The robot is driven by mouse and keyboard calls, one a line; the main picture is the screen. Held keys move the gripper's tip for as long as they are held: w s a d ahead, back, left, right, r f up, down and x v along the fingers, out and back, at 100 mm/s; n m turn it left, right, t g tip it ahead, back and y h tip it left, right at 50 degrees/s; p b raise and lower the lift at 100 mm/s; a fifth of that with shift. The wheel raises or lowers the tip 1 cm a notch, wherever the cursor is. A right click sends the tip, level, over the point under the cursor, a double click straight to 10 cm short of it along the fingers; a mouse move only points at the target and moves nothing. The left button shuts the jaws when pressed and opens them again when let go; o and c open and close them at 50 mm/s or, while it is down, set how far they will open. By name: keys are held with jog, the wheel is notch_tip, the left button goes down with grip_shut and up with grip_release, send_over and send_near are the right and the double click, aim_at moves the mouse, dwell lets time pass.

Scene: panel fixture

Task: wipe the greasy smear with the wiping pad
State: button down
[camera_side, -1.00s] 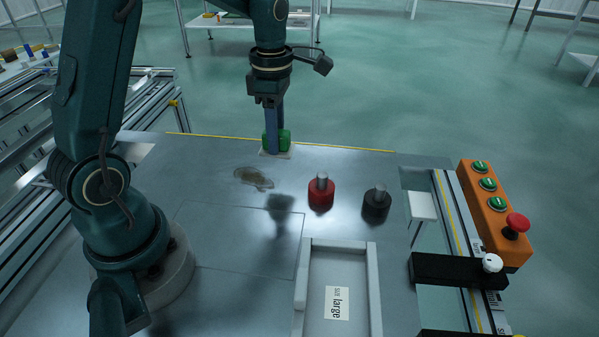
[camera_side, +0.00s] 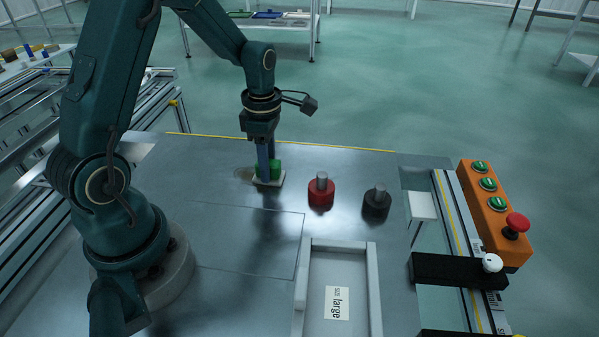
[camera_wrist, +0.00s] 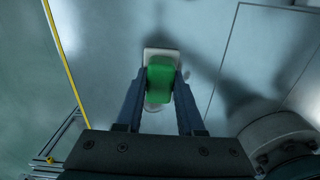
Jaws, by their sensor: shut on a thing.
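My gripper (camera_side: 266,164) is shut on the green grip of the wiping pad (camera_side: 270,181). The pad's pale flat base is low at the metal table, and it appears to touch the surface. In the wrist view the green block of the wiping pad (camera_wrist: 160,82) sits between my two fingers, with its whitish base showing beyond it.
A red weight-like piece (camera_side: 321,192) and a black one (camera_side: 377,203) stand right of the pad. A tray labelled "large" (camera_side: 301,290) lies at the front. An orange button box (camera_side: 496,212) is at the right edge. The table left of the tray is clear.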

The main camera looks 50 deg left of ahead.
jog(key=shift+s+a, duration=3.05)
jog(key=shift+w+d, duration=3.65)
jog(key=shift+d, duration=0.3)
jog(key=shift+s, duration=0.35)
jog(key=shift+s+a, duration=3.75)
jog(key=shift+w+d, duration=3.9)
jog(key=shift+w, duration=0.05)
notch_tip(320, 180, up, 7)
jog(key=shift+r, duration=0.55)
